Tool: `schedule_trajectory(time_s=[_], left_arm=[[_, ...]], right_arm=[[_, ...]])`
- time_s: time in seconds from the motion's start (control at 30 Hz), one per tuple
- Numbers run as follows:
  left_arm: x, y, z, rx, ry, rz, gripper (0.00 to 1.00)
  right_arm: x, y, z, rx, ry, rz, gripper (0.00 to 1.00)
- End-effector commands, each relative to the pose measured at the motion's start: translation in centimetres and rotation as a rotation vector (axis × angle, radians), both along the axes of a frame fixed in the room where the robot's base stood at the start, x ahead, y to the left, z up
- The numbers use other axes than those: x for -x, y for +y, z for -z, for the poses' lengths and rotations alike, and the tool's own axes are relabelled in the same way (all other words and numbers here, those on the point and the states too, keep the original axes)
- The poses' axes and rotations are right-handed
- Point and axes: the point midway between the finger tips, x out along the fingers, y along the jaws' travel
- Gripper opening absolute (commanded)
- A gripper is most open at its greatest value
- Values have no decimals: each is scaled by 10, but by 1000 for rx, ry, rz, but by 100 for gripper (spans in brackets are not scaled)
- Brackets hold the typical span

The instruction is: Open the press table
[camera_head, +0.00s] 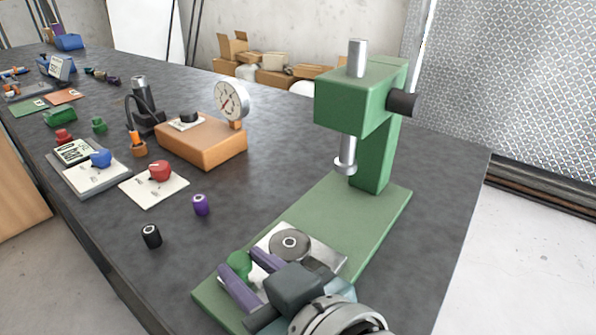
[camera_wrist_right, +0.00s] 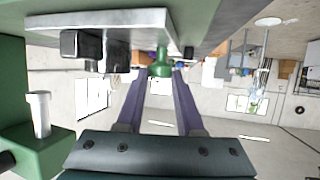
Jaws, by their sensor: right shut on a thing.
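The green press (camera_head: 352,105) stands on a long green base, with its silver ram (camera_head: 346,155) hanging from the head. The press table, a silver plate (camera_head: 325,258), carries a grey disc (camera_head: 289,243) with a hole. It sits at the near part of the base, apart from and in front of the ram. The plate also shows in the right wrist view (camera_wrist_right: 125,22). My right gripper (camera_head: 241,268) has its purple fingers closed on a green knob (camera_wrist_right: 161,64) at the table's side. My left gripper is not in view.
A black cylinder (camera_head: 151,236) and a purple cylinder (camera_head: 201,204) stand left of the base. An orange box with a dial gauge (camera_head: 232,102) and cards with red and blue knobs are farther left. The dark bench (camera_head: 450,175) is bare right of the press.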

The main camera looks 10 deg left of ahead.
Motion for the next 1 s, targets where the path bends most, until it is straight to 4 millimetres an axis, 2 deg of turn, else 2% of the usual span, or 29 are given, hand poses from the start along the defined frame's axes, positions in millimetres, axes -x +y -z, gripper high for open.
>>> schedule_trajectory(time_s=[0.23,0.27,0.37,0.73,1.0], left_arm=[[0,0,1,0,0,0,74],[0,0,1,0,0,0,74],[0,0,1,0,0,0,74],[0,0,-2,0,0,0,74],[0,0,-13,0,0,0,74]], right_arm=[[0,0,1,0,-1,1,0],[0,0,1,0,-1,1,37],[-1,0,1,0,-1,2,48],[4,-6,-3,1,-1,1,49],[35,-36,-21,2,-1,-1,49]])
